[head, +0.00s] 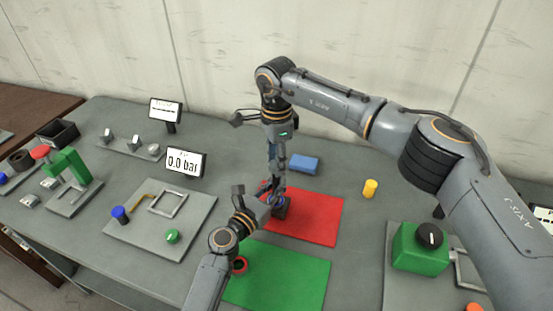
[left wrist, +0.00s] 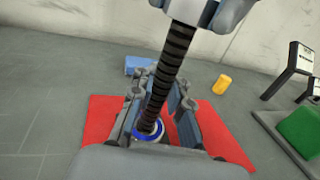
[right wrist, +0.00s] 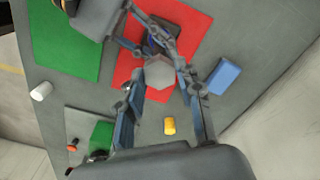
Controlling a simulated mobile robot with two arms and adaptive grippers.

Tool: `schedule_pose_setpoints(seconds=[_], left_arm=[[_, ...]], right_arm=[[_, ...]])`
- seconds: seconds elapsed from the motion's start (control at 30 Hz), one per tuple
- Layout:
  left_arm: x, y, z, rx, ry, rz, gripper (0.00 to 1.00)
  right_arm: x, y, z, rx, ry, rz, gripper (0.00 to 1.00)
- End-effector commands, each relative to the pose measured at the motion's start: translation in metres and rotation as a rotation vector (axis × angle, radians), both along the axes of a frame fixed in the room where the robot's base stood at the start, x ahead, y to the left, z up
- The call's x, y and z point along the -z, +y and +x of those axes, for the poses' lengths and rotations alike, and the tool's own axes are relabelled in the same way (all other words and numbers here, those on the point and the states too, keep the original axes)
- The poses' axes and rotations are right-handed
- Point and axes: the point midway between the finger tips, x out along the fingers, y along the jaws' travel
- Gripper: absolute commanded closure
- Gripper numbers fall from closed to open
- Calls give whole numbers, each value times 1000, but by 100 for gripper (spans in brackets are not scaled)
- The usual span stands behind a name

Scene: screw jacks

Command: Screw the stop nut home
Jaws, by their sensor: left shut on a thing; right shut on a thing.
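The screw jack's dark body (head: 282,209) stands on the red mat (head: 318,216). A blue ring (left wrist: 149,130) sits at the foot of its black threaded spindle (left wrist: 167,75), which rises upright. My left gripper (head: 266,197) is shut on the jack's body low down; its fingers show either side of the foot in the left wrist view (left wrist: 160,118). The stop nut, a grey hexagon (right wrist: 160,73), is at the spindle's top. My right gripper (head: 277,172) comes from above and is shut on the nut. The thread under the nut is hidden in the right wrist view.
A blue block (head: 305,163) and a yellow cylinder (head: 370,189) lie behind and right of the jack. A green box (head: 415,250) stands at right.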

Motion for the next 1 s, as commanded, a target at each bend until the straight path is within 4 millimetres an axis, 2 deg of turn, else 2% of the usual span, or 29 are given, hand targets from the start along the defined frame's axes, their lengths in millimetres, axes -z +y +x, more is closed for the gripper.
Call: schedule_pose_setpoints(seconds=[0.03, 1.0], left_arm=[[4, 5, 1, -11, 6, 3, 100], [3, 6, 1, -12, 4, 4, 100]], right_arm=[[1, -3, -1, 92, 5, -7, 100], [3, 0, -1, 1903, -3, 1, 100]])
